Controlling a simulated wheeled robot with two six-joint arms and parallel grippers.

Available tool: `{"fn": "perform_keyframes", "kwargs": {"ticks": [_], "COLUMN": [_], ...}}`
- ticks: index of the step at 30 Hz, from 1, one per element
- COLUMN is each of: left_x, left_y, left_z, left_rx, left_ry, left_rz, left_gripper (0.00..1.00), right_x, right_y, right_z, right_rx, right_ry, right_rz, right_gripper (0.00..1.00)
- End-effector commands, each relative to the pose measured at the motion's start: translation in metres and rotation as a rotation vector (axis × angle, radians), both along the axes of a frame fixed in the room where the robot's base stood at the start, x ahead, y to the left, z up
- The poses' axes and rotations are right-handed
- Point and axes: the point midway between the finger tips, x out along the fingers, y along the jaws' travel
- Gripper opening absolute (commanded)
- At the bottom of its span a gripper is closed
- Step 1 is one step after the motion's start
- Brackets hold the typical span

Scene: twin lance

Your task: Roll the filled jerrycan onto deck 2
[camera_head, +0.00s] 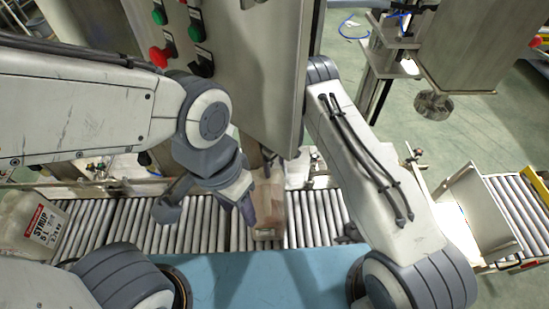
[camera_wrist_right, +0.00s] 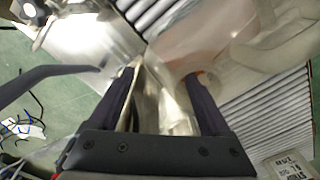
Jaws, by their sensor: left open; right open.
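A tinted, see-through jerrycan (camera_head: 267,205) stands on the rollers just right of my left gripper (camera_head: 207,212), partly hidden by it and the steel panel. My left gripper is open above the rollers; I cannot tell whether its right finger touches the can. In the right wrist view a large see-through jerrycan (camera_wrist_right: 262,62) with a moulded handle is close to the open right gripper (camera_wrist_right: 160,78). Pale and metallic parts show between those fingers; contact is unclear. In the head view the steel panel hides my right gripper. I see no marking showing which roller section is deck 2.
A pale jerrycan (camera_head: 35,228) labelled SYRUP stands at the far left. Rollers continue left (camera_head: 110,222), centre (camera_head: 318,215) and right (camera_head: 515,215). A steel panel (camera_head: 262,65) with buttons overhangs the middle. A pale upright plate (camera_head: 480,212) stands at the right. A blue surface (camera_head: 265,280) lies in front.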

Motion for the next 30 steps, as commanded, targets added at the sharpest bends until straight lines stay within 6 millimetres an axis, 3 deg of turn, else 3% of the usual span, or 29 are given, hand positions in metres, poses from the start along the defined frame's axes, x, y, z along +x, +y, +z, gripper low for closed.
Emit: {"fn": "perform_keyframes", "kwargs": {"ticks": [3, 9, 19, 20, 26, 30], "left_x": [0.0, 0.0, 0.0, 0.0, 0.0, 0.0], "left_y": [0.0, 0.0, 0.0, 0.0, 0.0, 0.0], "left_z": [0.0, 0.0, 0.0, 0.0, 0.0, 0.0], "left_rx": [0.0, 0.0, 0.0, 0.0, 0.0, 0.0], "left_ry": [0.0, 0.0, 0.0, 0.0, 0.0, 0.0], "left_rz": [0.0, 0.0, 0.0, 0.0, 0.0, 0.0], "left_gripper": [0.5, 0.5, 0.5, 0.5, 0.5, 0.5], "right_x": [-0.001, 0.0, 0.0, 0.0, 0.0, 0.0], "right_y": [0.0, 0.0, 0.0, 0.0, 0.0, 0.0], "right_z": [-0.02, -0.038, -0.042, -0.042, -0.042, -0.042], "right_rx": [-0.001, 0.0, 0.0, 0.0, 0.0, -0.001], "right_ry": [0.001, 0.0, -0.001, -0.001, 0.0, 0.001], "right_rz": [0.0, 0.0, -0.001, -0.001, -0.001, -0.001], "right_gripper": [0.82, 0.82, 0.82, 0.78, 0.02, 0.0]}}
